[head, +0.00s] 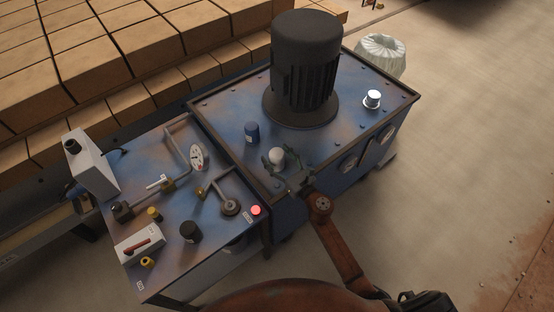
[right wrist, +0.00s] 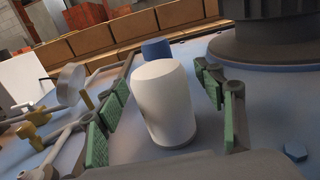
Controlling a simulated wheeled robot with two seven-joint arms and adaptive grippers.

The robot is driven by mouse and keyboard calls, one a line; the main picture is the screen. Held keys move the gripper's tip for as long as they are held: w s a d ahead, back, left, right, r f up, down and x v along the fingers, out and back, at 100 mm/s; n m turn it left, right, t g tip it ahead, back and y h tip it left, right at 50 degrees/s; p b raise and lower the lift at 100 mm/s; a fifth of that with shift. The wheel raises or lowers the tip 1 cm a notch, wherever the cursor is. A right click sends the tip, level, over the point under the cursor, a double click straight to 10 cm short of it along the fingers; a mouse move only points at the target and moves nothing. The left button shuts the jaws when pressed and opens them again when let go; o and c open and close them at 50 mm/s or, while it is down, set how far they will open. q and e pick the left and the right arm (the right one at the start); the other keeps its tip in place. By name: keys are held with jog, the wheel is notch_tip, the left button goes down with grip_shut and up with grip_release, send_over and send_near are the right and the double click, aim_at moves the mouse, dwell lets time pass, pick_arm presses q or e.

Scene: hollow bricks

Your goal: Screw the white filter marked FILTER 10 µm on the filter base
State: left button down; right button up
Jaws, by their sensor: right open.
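The white filter (head: 277,156) stands upright on the blue top of the large tank, and no marking is readable on it. My right gripper (head: 279,164) is open around it. In the right wrist view the white filter (right wrist: 166,103) stands between the green-padded fingers (right wrist: 160,105), with gaps visible at both sides. The filter base is probably the round grey flange (head: 230,207) at the end of a bent pipe on the smaller left table; I cannot be sure. My left gripper is out of view.
A blue canister (head: 252,133) stands just behind the white filter. A large dark motor (head: 305,65) rises behind them. The left table carries a gauge (head: 198,156), pipes, a black cylinder (head: 191,231) and a red button (head: 256,210). A small silver cap (head: 372,98) is at the right.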

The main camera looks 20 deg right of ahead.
aim_at(277, 152)
jog(key=shift+c, duration=0.7)
jog(key=c, duration=1.4)
jog(key=shift+o, duration=0.2)
jog(key=shift+r, duration=0.1)
